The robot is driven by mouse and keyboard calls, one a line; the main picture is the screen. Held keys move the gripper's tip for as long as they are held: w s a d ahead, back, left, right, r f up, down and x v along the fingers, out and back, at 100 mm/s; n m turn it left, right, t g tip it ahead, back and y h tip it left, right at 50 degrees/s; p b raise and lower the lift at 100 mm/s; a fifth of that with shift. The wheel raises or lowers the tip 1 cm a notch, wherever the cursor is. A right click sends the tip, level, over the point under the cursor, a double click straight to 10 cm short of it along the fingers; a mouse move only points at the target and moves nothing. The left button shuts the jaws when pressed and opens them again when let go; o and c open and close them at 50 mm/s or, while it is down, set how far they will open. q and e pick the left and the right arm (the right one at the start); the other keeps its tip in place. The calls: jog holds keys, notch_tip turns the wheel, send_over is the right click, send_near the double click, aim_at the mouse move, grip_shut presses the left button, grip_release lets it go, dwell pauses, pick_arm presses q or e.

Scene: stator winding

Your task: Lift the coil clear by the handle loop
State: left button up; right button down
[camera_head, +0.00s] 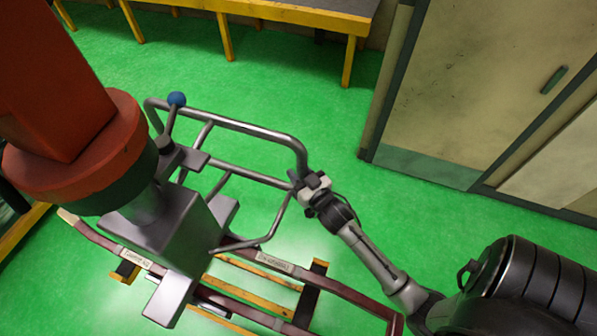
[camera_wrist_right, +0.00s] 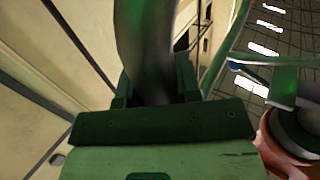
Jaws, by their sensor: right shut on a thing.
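The handle loop (camera_head: 245,128) is a bent grey tube on the grey lifting device (camera_head: 165,235), with a blue ball (camera_head: 177,99) at its far left. My right gripper (camera_head: 306,186) is shut on the right-hand part of the loop. In the right wrist view the tube (camera_wrist_right: 148,45) runs between the fingers (camera_wrist_right: 158,95). The coil (camera_head: 345,290) is a long dark-red bar loop with pale labels, below the device. The device body hides part of the coil, and whether its jaws grip the coil cannot be told. My left gripper is not in view.
A red-orange column (camera_head: 50,70) with a round flange carries the device at the left. Yellow slatted supports (camera_head: 255,285) are under the coil. A yellow-edged bench (camera_head: 290,12) stands at the back, a beige cabinet (camera_head: 480,90) at the right. Green floor between is clear.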

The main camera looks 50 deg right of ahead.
dwell(0.3)
jog(key=c, duration=0.7)
grip_release()
jog(key=shift+c, duration=0.2)
jog(key=shift+s+f, duration=0.1)
jog(key=shift+s, duration=0.1)
jog(key=b+v, duration=0.2)
jog(key=v, duration=1.1)
jog(key=shift+s+b, duration=0.15)
jog(key=shift+b, duration=0.25)
jog(key=shift+a, duration=0.15)
